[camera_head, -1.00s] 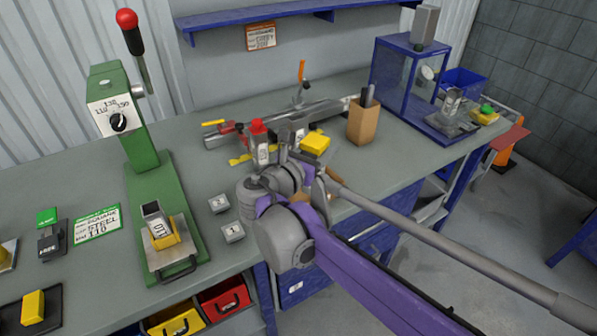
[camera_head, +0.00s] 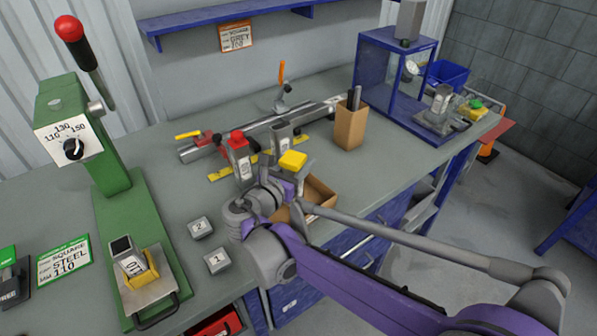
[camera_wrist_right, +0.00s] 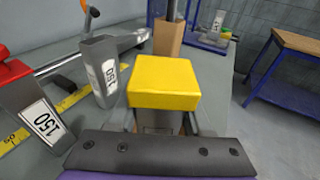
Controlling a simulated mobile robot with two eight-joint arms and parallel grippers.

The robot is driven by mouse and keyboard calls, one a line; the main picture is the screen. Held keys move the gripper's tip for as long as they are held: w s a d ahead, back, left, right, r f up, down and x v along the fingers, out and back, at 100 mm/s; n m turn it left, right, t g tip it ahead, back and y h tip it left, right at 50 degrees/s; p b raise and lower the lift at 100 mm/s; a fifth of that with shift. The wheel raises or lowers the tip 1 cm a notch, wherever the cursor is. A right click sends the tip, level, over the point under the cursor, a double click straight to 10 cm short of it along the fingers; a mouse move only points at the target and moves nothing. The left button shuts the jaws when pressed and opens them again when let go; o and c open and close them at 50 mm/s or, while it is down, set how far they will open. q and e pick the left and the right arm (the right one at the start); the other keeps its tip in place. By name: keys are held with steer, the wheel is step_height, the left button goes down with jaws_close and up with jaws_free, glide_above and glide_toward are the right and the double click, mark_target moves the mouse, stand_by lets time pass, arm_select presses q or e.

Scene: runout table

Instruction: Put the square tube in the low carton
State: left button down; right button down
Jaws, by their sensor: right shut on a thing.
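My right gripper (camera_head: 288,175) is shut on a yellow-topped grey square piece (camera_head: 292,161). In the right wrist view the yellow top (camera_wrist_right: 163,84) hides most of the piece's body. The low carton (camera_head: 318,192) is an open brown box on the bench's front edge, just right of and below the gripper, partly hidden by my arm. An open-topped grey square tube (camera_head: 282,137) labelled 150 (camera_wrist_right: 101,70) stands behind the held piece. A red-capped one (camera_head: 239,155) stands left of it. Another labelled grey square tube (camera_head: 125,252) sits in a yellow holder on the green press.
A tall carton (camera_head: 350,125) holding dark rods stands behind the low carton. A long metal rail (camera_head: 260,127) lies at the back. Two small numbered blocks (camera_head: 200,227) sit left of my arm. A blue frame (camera_head: 385,75) stands right.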

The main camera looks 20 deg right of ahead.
steer(key=shift+f, duration=1.3)
steer(key=shift+f, duration=0.15)
steer(key=shift+c, duration=1.6)
jaws_free()
